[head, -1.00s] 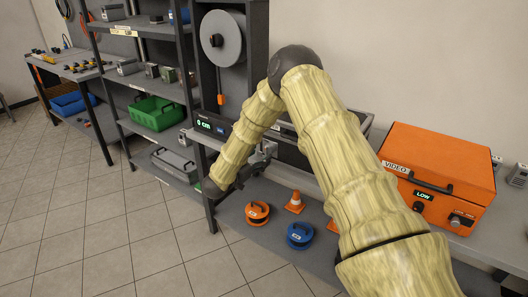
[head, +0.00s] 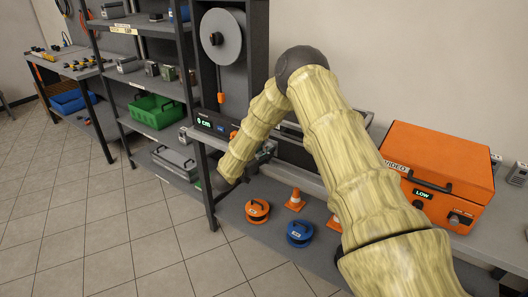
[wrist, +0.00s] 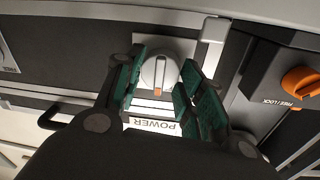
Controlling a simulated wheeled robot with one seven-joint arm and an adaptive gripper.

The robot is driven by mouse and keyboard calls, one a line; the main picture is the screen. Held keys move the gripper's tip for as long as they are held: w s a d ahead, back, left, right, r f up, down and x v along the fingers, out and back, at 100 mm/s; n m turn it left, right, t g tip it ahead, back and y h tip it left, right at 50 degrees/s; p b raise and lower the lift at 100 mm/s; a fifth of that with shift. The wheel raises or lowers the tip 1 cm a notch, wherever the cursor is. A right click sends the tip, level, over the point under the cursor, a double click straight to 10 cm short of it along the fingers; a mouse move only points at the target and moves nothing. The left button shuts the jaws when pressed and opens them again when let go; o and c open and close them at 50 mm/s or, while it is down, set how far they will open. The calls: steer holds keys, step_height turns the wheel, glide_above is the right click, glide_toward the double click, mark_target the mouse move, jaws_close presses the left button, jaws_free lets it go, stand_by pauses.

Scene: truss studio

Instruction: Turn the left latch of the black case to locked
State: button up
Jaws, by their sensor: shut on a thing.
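The black case (head: 292,152) lies on the bench in the head view, mostly hidden behind my arm. In the wrist view the case (wrist: 90,75) appears upside down, with silver edging and a white POWER label (wrist: 153,126). The left latch (wrist: 158,70) is a silver round turn-piece with a small orange mark pointing down in the picture. The green-padded fingers of my gripper (wrist: 160,88) are on either side of this latch and shut on it. In the head view the fingers are largely hidden by my arm.
Right of the latch in the wrist view is a dark unit with an orange knob (wrist: 300,80) marked FREE and LOCK, close to my fingers. The case handle (wrist: 52,118) is left. An orange VIDEO case (head: 440,165) stands at right; reels and cones lie below.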

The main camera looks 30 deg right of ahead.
steer(key=shift+f+m+b, duration=0.1)
steer(key=shift+m+b, duration=0.3)
steer(key=m+b, duration=0.2)
steer(key=shift+s+f+m, duration=0.1)
steer(key=shift+m, duration=0.3)
steer(key=m+b, duration=0.6)
steer(key=m+y+b, duration=0.1)
steer(key=m+b, duration=0.6)
steer(key=shift+s+d+t, duration=0.1)
steer(key=shift+s+t, duration=0.1)
steer(key=shift+t, duration=0.2)
steer(key=shift+m+y, duration=0.3)
steer(key=o, duration=1)
